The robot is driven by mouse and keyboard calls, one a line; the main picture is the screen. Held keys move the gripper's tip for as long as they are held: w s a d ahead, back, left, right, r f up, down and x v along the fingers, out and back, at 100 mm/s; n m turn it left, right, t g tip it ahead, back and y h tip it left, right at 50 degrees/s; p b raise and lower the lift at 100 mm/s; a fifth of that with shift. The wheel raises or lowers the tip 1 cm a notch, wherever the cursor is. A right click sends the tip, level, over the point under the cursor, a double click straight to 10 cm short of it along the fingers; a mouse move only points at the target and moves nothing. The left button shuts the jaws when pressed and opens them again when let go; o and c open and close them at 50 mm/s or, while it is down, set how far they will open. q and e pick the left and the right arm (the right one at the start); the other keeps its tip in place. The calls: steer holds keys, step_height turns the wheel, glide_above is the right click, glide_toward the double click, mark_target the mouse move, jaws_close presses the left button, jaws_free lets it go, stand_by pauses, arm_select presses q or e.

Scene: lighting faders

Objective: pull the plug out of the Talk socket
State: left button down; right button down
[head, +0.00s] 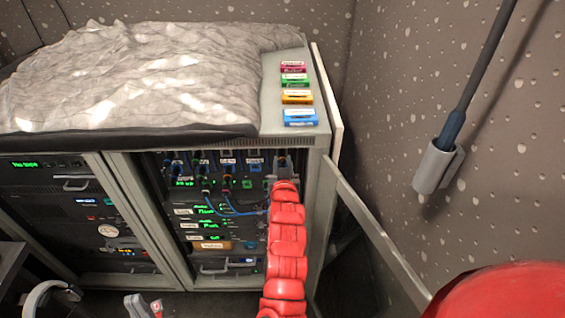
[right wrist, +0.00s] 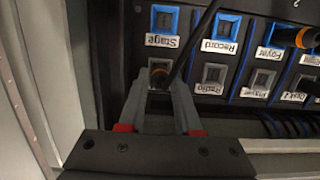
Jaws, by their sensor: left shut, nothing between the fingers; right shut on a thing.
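My right gripper (right wrist: 160,85) is shut on a dark plug with an orange ring (right wrist: 159,71), seen between the fingertips in the right wrist view. The plug sits at a socket just below the one labelled Stage (right wrist: 162,41); this socket's own label is hidden, so I cannot read Talk. A black cable runs up from the plug. In the head view my right gripper (head: 283,163) is at the upper right of the open rack, with the red arm covering what lies below. My left gripper (head: 140,306) is shut and empty at the bottom left, away from the rack.
Neighbouring sockets labelled Record (right wrist: 219,46) and Radio (right wrist: 211,91) are close by. Other plugs and blue cables (head: 232,208) fill the rack (head: 320,170). An open door (head: 375,235) stands to the right. Coloured cassettes (head: 297,97) lie on top.

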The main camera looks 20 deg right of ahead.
mark_target(283, 165)
steer(key=shift+s, duration=0.1)
steer(key=shift+p+v, duration=0.75)
steer(key=shift+v, duration=0.35)
steer(key=shift+s+a+f+p, duration=0.1)
steer(key=shift+s+a+p, duration=0.1)
steer(key=shift+s+p, duration=0.25)
steer(key=shift+s+a+f+p, duration=0.1)
steer(key=shift+s+a+p, duration=0.1)
steer(key=shift+s, duration=0.45)
